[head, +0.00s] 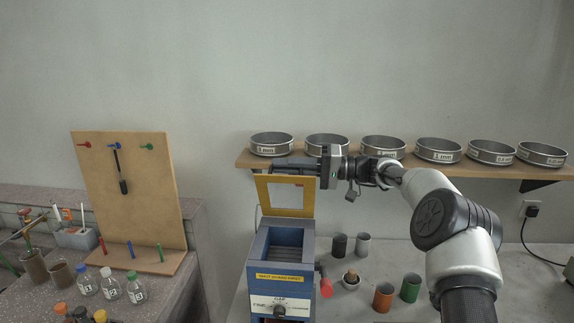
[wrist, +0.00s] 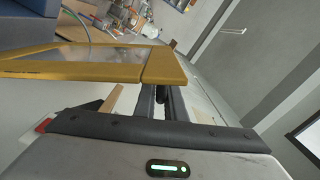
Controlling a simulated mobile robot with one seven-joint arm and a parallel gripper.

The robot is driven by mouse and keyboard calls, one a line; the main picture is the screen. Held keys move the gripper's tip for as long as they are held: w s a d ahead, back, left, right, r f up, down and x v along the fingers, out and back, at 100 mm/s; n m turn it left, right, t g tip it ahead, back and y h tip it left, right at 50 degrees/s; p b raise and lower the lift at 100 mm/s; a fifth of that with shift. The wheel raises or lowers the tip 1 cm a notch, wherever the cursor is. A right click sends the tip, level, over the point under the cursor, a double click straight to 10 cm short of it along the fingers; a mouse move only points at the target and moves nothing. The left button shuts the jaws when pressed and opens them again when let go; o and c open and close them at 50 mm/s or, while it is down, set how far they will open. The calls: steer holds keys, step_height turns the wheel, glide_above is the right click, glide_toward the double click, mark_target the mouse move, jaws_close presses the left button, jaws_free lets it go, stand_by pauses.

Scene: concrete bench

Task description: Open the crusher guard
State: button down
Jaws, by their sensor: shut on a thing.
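The blue crusher (head: 262,280) stands on the bench in the lower middle of the head view. Its yellow-framed guard (head: 264,197) stands up at the back, roughly upright, and the slatted top opening of the crusher shows uncovered below it. My gripper (head: 283,166) is at the guard's top edge, reaching in from the right, and is shut on it. In the wrist view the guard's yellow frame (wrist: 163,67) and clear pane lie at the fingers (wrist: 162,100). The exact contact at the fingertips is partly hidden.
A shelf (head: 400,165) with several sieves runs behind my arm. A red knob (head: 326,286) sticks out on the crusher's right. Several cups, including a green one (head: 411,287), stand to the right. A tool board (head: 130,205) and bottles stand left.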

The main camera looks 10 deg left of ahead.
steer(key=shift+w+r+p, duration=0.2)
steer(key=shift+w+p, duration=0.4)
steer(key=shift+w, duration=0.25)
steer(key=shift+w+r+p, duration=0.2)
steer(key=shift+w+p, duration=0.35)
steer(key=shift+w, duration=0.25)
steer(key=c, duration=1.8)
jaws_free()
steer(key=shift+f, duration=0.1)
steer(key=shift+c, duration=0.2)
steer(key=d, duration=0.7)
steer(key=shift+d, duration=0.3)
